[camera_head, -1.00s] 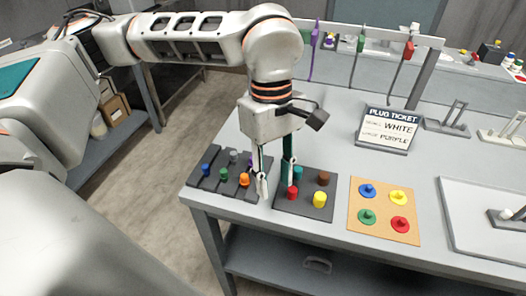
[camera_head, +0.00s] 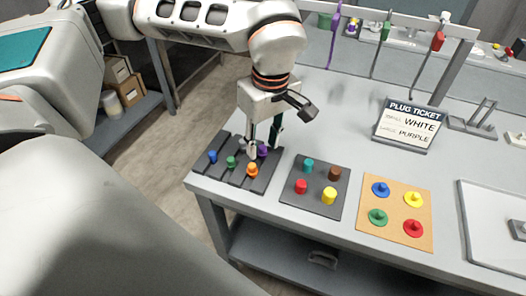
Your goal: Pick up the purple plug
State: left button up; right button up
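The purple plug (camera_head: 263,151) stands at the back right of the dark slotted tray (camera_head: 207,173) near the table's left edge. My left gripper (camera_head: 263,149) points down over this tray with its fingers apart. One fingertip is to the left of the purple plug and the other finger is behind and to its right; contact cannot be told. A grey plug (camera_head: 243,144) is partly hidden by the near finger. Blue (camera_head: 212,157), green (camera_head: 231,162) and orange (camera_head: 252,170) plugs stand in the same tray. My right gripper is not in view.
A second dark tray (camera_head: 315,187) with several plugs is just right. Beyond it lies an orange board (camera_head: 384,233) with knobbed discs. A plug ticket sign (camera_head: 409,126) reads WHITE and PURPLE. A pale tray (camera_head: 480,245) is at far right. The table behind the gripper is clear.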

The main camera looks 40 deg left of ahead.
pick_arm(q)
jog(key=shift+f, duration=0.3)
jog(key=c, duration=0.8)
jog(key=shift+r, duration=0.1)
